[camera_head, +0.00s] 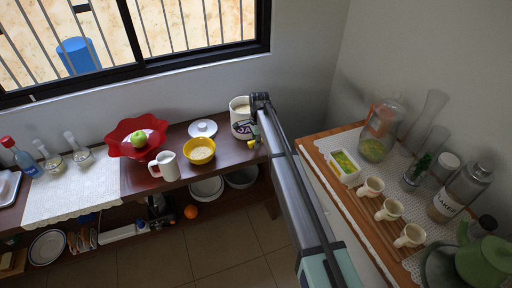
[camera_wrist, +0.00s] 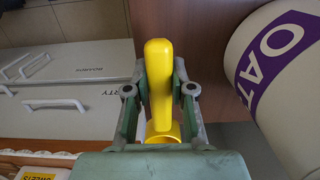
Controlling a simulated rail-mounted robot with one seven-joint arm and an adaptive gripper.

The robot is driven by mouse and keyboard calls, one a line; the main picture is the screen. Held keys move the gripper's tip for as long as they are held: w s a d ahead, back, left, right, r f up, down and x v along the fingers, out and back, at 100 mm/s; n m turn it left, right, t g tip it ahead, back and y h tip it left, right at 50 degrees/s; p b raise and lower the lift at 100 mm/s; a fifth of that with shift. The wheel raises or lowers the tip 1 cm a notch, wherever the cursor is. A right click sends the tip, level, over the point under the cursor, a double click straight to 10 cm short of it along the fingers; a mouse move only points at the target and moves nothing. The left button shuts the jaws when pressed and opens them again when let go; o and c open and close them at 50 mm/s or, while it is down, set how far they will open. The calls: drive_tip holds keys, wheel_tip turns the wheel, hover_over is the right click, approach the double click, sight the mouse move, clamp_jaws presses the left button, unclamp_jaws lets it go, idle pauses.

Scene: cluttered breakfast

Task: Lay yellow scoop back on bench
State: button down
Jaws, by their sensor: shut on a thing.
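The yellow scoop (camera_wrist: 159,85) is between the fingers of my gripper (camera_wrist: 160,62) in the wrist view. My gripper is shut on its handle, and its round end shows close to the palm. In the head view my gripper (camera_head: 259,103) is at the right end of the dark wooden bench (camera_head: 226,142), beside the white oats canister (camera_head: 241,121). The scoop is mostly hidden there by my arm. The canister's purple label (camera_wrist: 283,38) shows at the right of the wrist view.
A yellow bowl (camera_head: 200,156) of pale food, a white lid (camera_head: 203,128), a white jug (camera_head: 166,166) and a red bowl (camera_head: 122,134) with a green apple stand on the bench. Small bare patches lie between them. A second table (camera_head: 319,147) with cups stands at the right.

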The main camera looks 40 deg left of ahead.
sight(256, 152)
drive_tip(key=shift+f+p, duration=0.6)
drive_tip(key=shift+f, duration=1.55)
drive_tip(key=c, duration=1)
unclamp_jaws()
drive_tip(key=shift+r, duration=0.1)
drive_tip(key=r+b, duration=0.1)
drive_tip(key=r, duration=0.3)
drive_tip(key=r+b, duration=0.1)
drive_tip(key=r, duration=0.3)
drive_tip(key=r+b, duration=0.2)
drive_tip(key=r, duration=0.2)
drive_tip(key=shift+w+d, duration=0.2)
drive_tip(key=shift+w, duration=0.15)
drive_tip(key=shift+f, duration=0.15)
